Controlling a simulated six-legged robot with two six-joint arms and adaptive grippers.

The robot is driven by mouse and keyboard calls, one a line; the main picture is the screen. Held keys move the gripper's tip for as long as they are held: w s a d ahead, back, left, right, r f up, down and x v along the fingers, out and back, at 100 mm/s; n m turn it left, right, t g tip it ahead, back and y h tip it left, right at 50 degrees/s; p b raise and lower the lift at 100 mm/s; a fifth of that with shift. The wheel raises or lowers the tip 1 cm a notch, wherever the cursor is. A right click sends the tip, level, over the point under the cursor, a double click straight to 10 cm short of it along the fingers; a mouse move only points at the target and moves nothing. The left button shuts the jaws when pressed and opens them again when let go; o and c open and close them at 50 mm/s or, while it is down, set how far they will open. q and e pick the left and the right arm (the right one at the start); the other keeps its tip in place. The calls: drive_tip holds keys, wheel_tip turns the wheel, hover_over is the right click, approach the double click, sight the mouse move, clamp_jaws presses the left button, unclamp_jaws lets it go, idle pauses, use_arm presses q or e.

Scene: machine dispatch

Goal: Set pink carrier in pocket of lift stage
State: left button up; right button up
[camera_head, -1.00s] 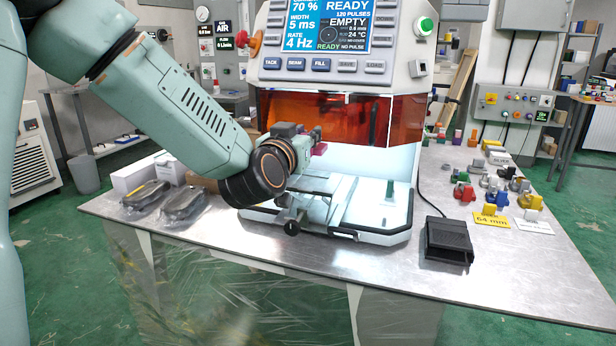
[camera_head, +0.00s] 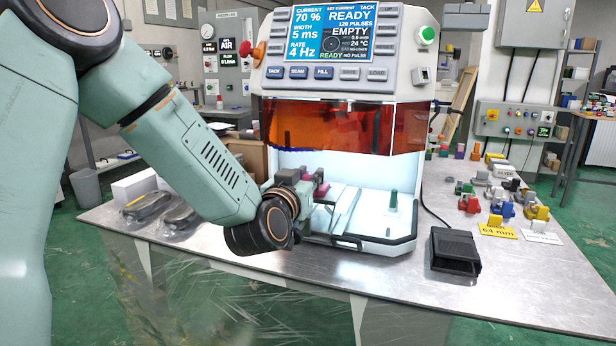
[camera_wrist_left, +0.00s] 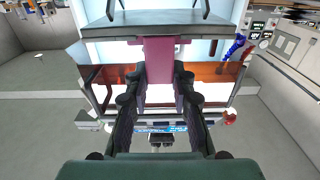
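My left gripper (camera_head: 308,186) is at the left part of the open machine chamber. It is shut on the pink carrier (camera_head: 321,190), whose pink edge shows just past the fingers. In the left wrist view the pink carrier (camera_wrist_left: 160,62) sits between the two dark fingers (camera_wrist_left: 159,80). Its far end meets or overlaps a grey plate (camera_wrist_left: 150,26), which looks like the lift stage. The pocket is hidden, and I cannot tell whether the carrier touches the plate. My right gripper does not show.
The machine's orange shield (camera_head: 330,125) hangs above the chamber. A green post (camera_head: 393,200) stands inside at the right. A black pedal (camera_head: 455,250) is on the bench, with several coloured carriers (camera_head: 468,204) farther right. Bagged parts (camera_head: 147,204) lie at left. The bench front is mostly clear.

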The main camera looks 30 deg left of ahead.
use_arm(q)
drive_tip(key=o, duration=0.4)
drive_tip(key=shift+w+f, duration=0.1)
drive_tip(key=shift+r, duration=0.25)
drive_tip(key=shift+s+d, duration=0.1)
drive_tip(key=shift+s, duration=0.25)
drive_tip(key=shift+p+v, duration=5.65)
drive_tip(key=shift+p, duration=0.1)
drive_tip(key=shift+f, duration=0.1)
